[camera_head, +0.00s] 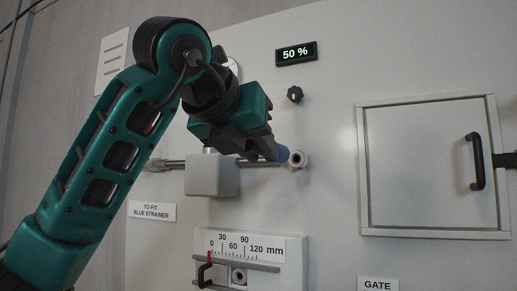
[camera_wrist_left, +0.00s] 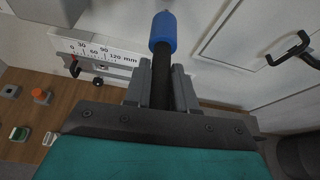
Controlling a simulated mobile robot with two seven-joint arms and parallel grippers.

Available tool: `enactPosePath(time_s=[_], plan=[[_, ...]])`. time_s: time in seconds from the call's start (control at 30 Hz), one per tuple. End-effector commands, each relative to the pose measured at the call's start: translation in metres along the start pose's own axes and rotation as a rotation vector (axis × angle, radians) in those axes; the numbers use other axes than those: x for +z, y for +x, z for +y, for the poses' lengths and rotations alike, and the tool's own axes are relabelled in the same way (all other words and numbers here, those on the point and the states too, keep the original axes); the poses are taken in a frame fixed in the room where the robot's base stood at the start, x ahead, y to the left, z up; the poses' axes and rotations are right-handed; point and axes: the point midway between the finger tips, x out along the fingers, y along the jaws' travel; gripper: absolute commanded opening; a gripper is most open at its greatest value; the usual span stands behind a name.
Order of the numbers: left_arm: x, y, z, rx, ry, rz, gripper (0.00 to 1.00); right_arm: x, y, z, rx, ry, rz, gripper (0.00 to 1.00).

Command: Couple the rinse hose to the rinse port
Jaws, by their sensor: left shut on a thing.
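My left gripper (camera_head: 262,150) is in front of the panel, right above and beside a grey block. In the left wrist view its two fingers (camera_wrist_left: 162,88) are shut on the black rinse hose (camera_wrist_left: 161,72), which ends in a blue coupling (camera_wrist_left: 162,33) that sticks out beyond the fingertips. In the head view the blue coupling (camera_head: 283,153) shows just left of a round pale port (camera_head: 298,159) on the panel. It overlaps the port's edge there; whether they touch cannot be told. My right gripper is not in view.
A grey block (camera_head: 212,176) with a metal rod juts from the panel below the gripper. A slide scale (camera_head: 250,248) with a black handle is lower down. A black knob (camera_head: 295,94) sits above the port. A closed door (camera_head: 425,165) with a black handle is at right.

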Motion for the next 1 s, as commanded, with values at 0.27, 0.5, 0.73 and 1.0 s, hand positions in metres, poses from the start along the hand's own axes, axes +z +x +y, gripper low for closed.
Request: enactPosePath(time_s=[0.27, 0.5, 0.73, 1.0], plan=[[0.012, 0.020, 0.000, 0.000, -0.001, 0.001, 0.00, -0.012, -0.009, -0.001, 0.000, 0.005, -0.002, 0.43], [0.020, 0.041, 0.000, 0.000, -0.002, 0.000, 0.00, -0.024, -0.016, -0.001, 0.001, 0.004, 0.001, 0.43], [0.022, 0.051, 0.000, 0.000, -0.001, -0.001, 0.00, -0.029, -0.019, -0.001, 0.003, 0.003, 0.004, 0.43], [0.022, 0.054, 0.001, 0.000, 0.000, -0.001, 0.00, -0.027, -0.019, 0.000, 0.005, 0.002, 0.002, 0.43]])
